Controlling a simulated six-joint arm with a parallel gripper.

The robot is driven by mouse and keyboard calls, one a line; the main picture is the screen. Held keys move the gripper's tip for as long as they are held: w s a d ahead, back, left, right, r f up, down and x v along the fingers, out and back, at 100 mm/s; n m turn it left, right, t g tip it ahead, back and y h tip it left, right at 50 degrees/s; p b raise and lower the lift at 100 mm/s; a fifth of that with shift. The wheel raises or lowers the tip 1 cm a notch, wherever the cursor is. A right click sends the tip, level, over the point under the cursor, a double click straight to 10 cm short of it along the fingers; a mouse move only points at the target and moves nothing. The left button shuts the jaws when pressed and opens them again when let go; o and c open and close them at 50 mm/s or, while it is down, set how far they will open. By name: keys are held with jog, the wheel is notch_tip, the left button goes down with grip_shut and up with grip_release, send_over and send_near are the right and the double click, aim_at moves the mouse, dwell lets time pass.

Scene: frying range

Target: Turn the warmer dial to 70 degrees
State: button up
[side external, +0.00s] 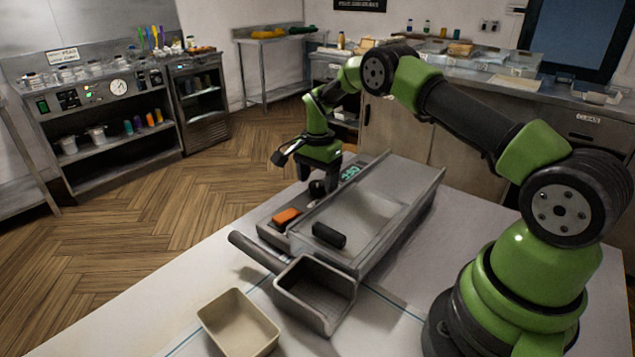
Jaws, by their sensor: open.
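The warmer (397,207) is a long grey metal unit on the white table, with a low control strip along its left side. On that strip are an orange switch (286,217), a small dark round dial (317,188) and a green-lit display (350,173). My gripper (318,177) points down over the strip, open, with its dark fingers right at the dial. I cannot tell whether the fingers touch the dial. The dial's pointer and the display's digits are too small to read.
A black handle-like piece (329,235) lies at the warmer's near end. In front are a metal basket (316,294) with a dark handle and a beige tray (238,322). White table (395,328) is bare near my base. A counter (480,75) stands behind.

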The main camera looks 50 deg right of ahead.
jog(key=shift+f, duration=0.7)
jog(key=c, duration=0.9)
